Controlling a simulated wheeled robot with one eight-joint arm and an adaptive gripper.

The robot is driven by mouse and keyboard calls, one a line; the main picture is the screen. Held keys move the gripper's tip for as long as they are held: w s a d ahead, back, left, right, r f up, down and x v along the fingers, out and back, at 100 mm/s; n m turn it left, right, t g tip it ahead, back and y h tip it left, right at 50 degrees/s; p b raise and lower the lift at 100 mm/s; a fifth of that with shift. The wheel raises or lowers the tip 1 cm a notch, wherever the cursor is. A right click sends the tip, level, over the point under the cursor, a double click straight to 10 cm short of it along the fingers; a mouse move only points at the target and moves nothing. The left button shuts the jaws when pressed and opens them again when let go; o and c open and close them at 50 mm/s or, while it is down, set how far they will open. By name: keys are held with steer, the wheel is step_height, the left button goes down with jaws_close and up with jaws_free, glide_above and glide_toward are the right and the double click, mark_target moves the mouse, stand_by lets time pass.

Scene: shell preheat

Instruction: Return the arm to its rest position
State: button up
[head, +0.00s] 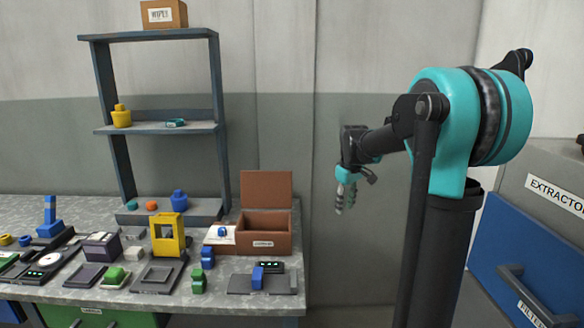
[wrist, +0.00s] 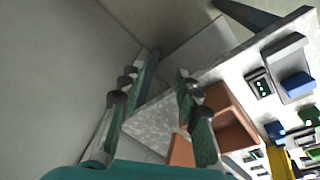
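My gripper (head: 345,197) hangs from the end of my arm in the head view, fingers pointing down. It is off the right end of the workbench, in front of the grey wall, with clear air around it. In the wrist view its two green fingers stand apart, and the gap between them (wrist: 166,72) holds nothing. My gripper is open and touches nothing that I can see.
The workbench (head: 220,306) on the left carries a brown open box (head: 265,235), a yellow frame (head: 167,236), a black device with a blue part (head: 258,277) and a shelf rack (head: 160,130). A blue drawer cabinet (head: 520,262) stands at the right.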

steer(key=s+f+m, duration=0.2)
steer(key=s+f, duration=0.3)
steer(key=s, duration=0.4)
steer(key=s+f+m+t, duration=0.1)
steer(key=s+f+m, duration=0.1)
steer(key=s+f, duration=0.4)
steer(key=s+d+f+m+t, duration=0.1)
steer(key=s+f+m, duration=0.2)
steer(key=s, duration=1)
step_height(320, 180, down, 3)
steer(key=shift+s+r, duration=0.1)
steer(key=shift+s, duration=0.1)
